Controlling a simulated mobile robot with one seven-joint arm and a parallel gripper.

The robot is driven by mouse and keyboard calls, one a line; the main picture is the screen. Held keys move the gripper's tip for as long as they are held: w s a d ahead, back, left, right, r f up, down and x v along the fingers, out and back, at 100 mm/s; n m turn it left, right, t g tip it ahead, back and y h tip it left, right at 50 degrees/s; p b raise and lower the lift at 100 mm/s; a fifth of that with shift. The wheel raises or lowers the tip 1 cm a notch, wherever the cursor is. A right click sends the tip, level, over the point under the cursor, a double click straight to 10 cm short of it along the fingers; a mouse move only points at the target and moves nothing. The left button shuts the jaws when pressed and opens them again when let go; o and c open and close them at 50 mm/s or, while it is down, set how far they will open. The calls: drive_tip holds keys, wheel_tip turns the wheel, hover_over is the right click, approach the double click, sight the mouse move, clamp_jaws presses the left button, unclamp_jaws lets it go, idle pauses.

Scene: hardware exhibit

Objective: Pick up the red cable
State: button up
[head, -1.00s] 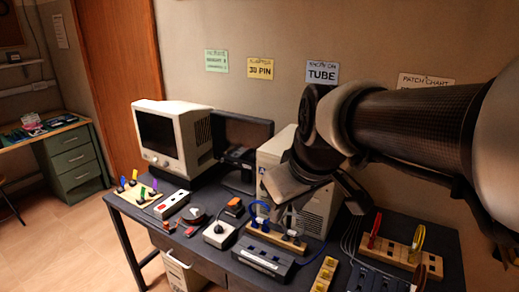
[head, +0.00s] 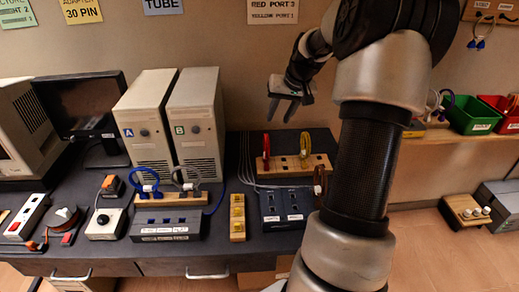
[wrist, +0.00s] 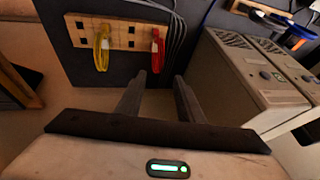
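The red cable (head: 266,148) is a short loop standing in a wooden peg board (head: 290,167) at the back right of the desk. It also shows in the wrist view (wrist: 157,48), right of the yellow cable (wrist: 102,50). The yellow cable stands in the same board, to the right in the head view (head: 305,146). My gripper (head: 283,114) is above the board, near and above the red cable. Its two fingers (wrist: 158,86) are apart with nothing between them, and the red cable lies beyond their tips.
Two beige computer towers (head: 197,125) stand left of the board. A dark patch panel (head: 287,205) with grey wires lies in front of it, and a brown cable (head: 320,181) is near its right side. Blue and grey cables (head: 147,184) stand in another holder at left.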

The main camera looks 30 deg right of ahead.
sight(267, 139)
drive_tip(key=x, duration=1.6)
drive_tip(key=shift+w+a+p, duration=0.1)
drive_tip(key=shift+w+p, duration=0.05)
drive_tip(key=shift+p, duration=0.2)
drive_tip(key=shift+c, duration=0.4)
clamp_jaws()
